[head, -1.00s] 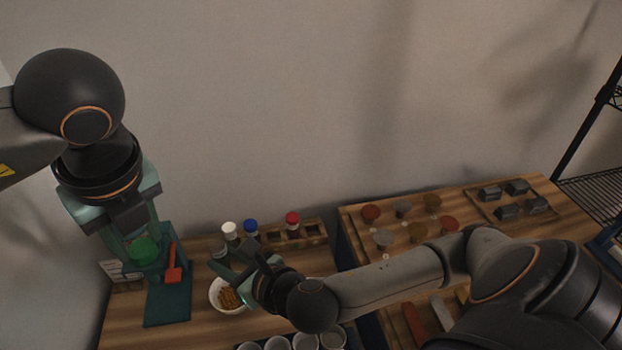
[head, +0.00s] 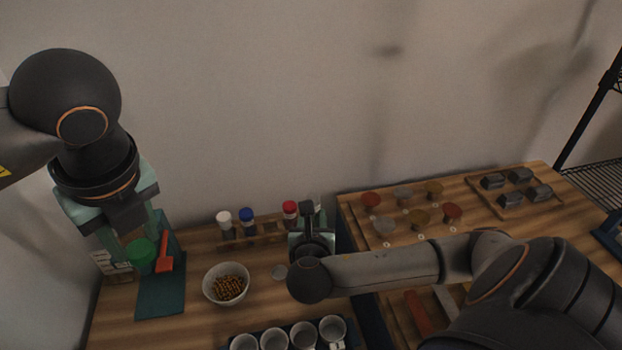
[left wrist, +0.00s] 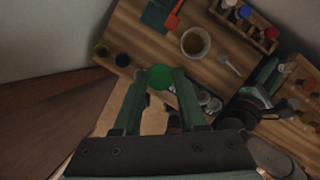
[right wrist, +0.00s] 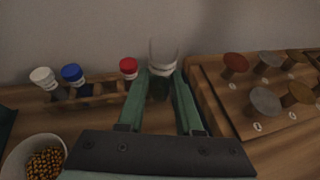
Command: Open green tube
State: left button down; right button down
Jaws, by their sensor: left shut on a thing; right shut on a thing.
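My left gripper (head: 132,246) is shut on the green cap (head: 141,257) at the left, above the dark green mat. The green cap (left wrist: 160,77) sits between the fingertips in the left wrist view; I see no tube body under it. My right gripper (head: 312,222) is at the right end of the wooden rack (head: 262,232). In the right wrist view it is shut on a clear tube (right wrist: 163,55), upright, with a pale band and no cap visible. The tube's lower part is partly hidden by the fingers.
White (head: 224,219), blue (head: 246,215) and red (head: 290,208) capped tubes stand in the rack. A white bowl (head: 208,286) holds brown pieces. Cups stand in front; a board with round-topped pieces (head: 420,216) is right.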

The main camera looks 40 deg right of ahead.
aim_at(141, 252)
pick_arm(q)
jog(key=shift+f, duration=0.3)
jog(key=shift+f+b, duration=0.65)
jog(key=shift+b, duration=0.2)
pick_arm(e)
jog(key=w+d+f, duration=0.4)
jog(key=f, duration=0.1)
jog(key=w+d+f, duration=0.1)
jog(key=w+f, duration=0.1)
jog(key=w, duration=0.1)
jog(key=shift+d+f, duration=0.2)
jog(key=shift+d, duration=0.2)
pick_arm(q)
jog(key=shift+f+b, duration=0.3)
pick_arm(e)
jog(key=shift+w+d+f, duration=0.1)
jog(key=shift+w+f, duration=0.05)
jog(key=shift+f, duration=1.65)
jog(key=shift+f, duration=0.15)
jog(key=c, duration=0.8)
grip_release()
jog(key=shift+c, duration=0.2)
